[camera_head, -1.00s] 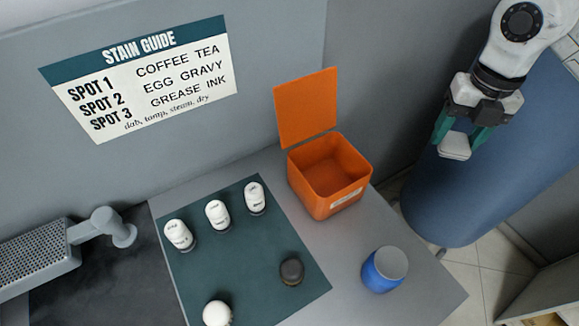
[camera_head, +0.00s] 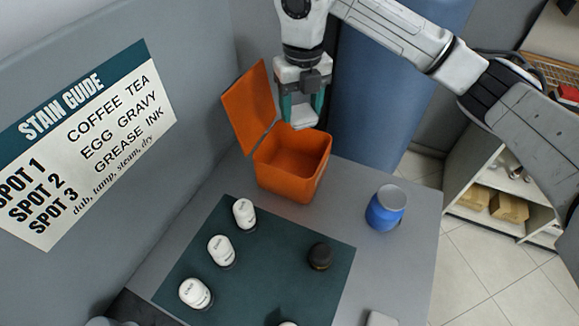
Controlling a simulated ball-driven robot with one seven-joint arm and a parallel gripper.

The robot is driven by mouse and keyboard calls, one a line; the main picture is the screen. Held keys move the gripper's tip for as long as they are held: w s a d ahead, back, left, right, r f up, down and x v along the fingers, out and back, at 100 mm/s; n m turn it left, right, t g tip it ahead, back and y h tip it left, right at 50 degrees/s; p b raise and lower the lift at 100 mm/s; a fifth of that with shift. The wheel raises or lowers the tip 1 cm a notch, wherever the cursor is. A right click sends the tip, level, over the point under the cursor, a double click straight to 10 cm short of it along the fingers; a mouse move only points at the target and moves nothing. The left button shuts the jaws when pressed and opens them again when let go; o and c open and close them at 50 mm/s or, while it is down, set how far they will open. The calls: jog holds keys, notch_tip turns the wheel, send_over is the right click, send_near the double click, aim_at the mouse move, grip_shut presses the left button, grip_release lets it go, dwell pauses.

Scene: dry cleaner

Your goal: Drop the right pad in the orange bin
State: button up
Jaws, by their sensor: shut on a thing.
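My gripper (camera_head: 302,108) is shut on a small whitish pad (camera_head: 304,119), held between its dark green fingers. The orange bin (camera_head: 283,184) stands on the grey counter with its lid (camera_head: 249,104) raised at the left. The gripper and pad appear over the bin's back part, above its open mouth. The exact height of the pad over the rim is hard to tell. A pale flat thing (camera_head: 382,318), cut off by the bottom edge, may be another pad.
A blue container (camera_head: 386,208) stands right of the bin. Several white bottles (camera_head: 221,250) and a dark round thing (camera_head: 320,256) stand on the dark green mat (camera_head: 262,285). The stain guide sign (camera_head: 85,140) is on the wall at left.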

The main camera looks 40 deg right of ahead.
jog(key=shift+d+f+b, duration=0.1)
jog(key=shift+f+b, duration=0.4)
jog(key=shift+f, duration=1.05)
jog(key=o, duration=1.2)
jog(key=shift+r, duration=0.1)
notch_tip(320, 180, up, 11)
jog(key=shift+f+b, duration=0.2)
jog(key=shift+b, duration=0.8)
jog(key=shift+s, duration=0.1)
